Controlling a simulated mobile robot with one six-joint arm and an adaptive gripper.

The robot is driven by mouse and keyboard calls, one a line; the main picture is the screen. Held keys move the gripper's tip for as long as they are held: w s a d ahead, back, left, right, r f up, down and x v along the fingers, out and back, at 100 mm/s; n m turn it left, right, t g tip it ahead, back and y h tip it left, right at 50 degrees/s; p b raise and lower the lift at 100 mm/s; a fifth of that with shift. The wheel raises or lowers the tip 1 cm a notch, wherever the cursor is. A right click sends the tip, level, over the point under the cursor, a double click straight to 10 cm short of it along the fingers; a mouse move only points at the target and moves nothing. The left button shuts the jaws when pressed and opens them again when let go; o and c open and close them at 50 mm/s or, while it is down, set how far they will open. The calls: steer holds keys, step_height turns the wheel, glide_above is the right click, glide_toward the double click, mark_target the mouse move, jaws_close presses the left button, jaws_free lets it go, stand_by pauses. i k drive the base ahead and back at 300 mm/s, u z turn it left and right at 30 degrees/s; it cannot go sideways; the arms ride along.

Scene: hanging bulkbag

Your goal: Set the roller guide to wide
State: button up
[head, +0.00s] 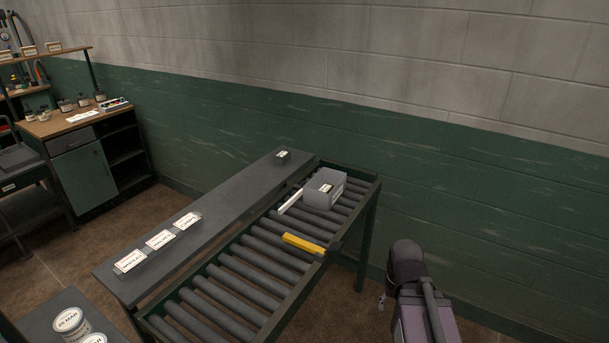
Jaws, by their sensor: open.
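A roller conveyor (218,318) with dark rollers and a green frame runs from the lower middle up to the wall. A yellow bar (303,244) lies across the rollers near the right rail, with a dark piece at its right end. A white bar (290,201) lies farther back, beside a grey labelled box (324,204) on the rollers. I cannot tell which of these bars is the roller guide, or its setting. My gripper is not visible in the head view.
A dark grey shelf (215,228) along the conveyor's left carries several small label holders (160,240). Labelled tins (70,322) stand at lower left. A workbench (85,165) with jars is at far left.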

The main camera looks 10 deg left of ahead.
mark_target(284, 207)
steer(key=u, duration=0.15)
steer(key=i, duration=1.45)
steer(key=u, duration=0.1)
